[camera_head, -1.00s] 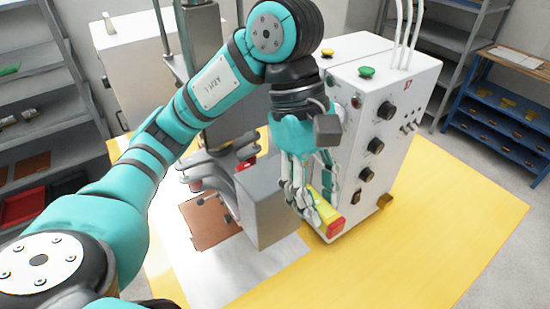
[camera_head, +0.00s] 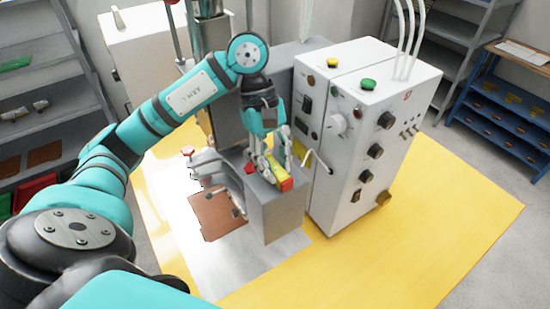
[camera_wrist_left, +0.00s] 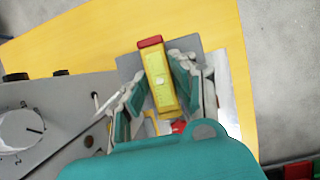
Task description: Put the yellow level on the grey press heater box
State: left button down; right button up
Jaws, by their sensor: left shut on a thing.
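The yellow level (camera_head: 279,177) has red ends and is held between the fingers of my left gripper (camera_head: 278,165). It is over the top of the grey press heater box (camera_head: 280,217), running roughly along it; I cannot tell whether it touches the top. In the left wrist view the level (camera_wrist_left: 159,78) lies between the two finger pads, with the grey box top (camera_wrist_left: 129,66) showing beside it. The gripper's fingers hide part of the level. My right gripper is not in view.
A white control cabinet (camera_head: 345,175) with knobs and a bent lever stands close on the right of the box. A brown plate (camera_head: 213,214) lies to the left. The yellow table top (camera_head: 440,215) is clear at the right. Shelves stand around the edges.

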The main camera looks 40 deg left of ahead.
pick_arm(q)
jog(key=shift+f, duration=0.15)
jog(key=shift+f+b, duration=0.2)
jog(key=shift+b, duration=0.1)
jog(key=c, duration=1.1)
grip_release()
jog(key=shift+r, duration=0.1)
jog(key=shift+b+v, duration=0.4)
jog(key=shift+v, duration=3.5)
jog(key=shift+d, duration=0.1)
